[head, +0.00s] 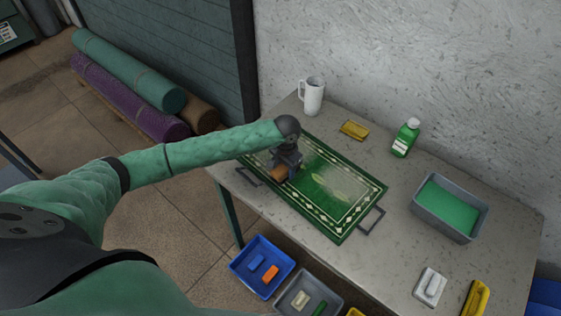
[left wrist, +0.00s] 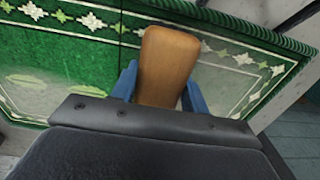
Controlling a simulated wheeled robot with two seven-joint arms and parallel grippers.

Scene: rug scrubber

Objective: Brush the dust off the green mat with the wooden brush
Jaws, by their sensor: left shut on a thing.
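The green mat (head: 335,205) lies on the grey table, with a pale patterned border and a dark handle at each end. A pale, dusty-looking patch shows near its middle and far side. My left gripper (head: 284,172) is over the left part of the mat, shut on the wooden brush (head: 278,173). In the left wrist view the brush (left wrist: 168,65) is a brown wooden block between two blue fingers, above the mat (left wrist: 75,60) near its border. Its bristles are hidden, so I cannot tell whether they touch the mat. My right gripper is not in view.
On the table (head: 385,245) stand a white jug (head: 312,96), a yellow sponge-like block (head: 354,130), a green bottle (head: 405,138) and a grey tub of green liquid (head: 447,208). A white brush-like item (head: 430,287) and a yellow one (head: 475,299) lie at the right. Bins sit below.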

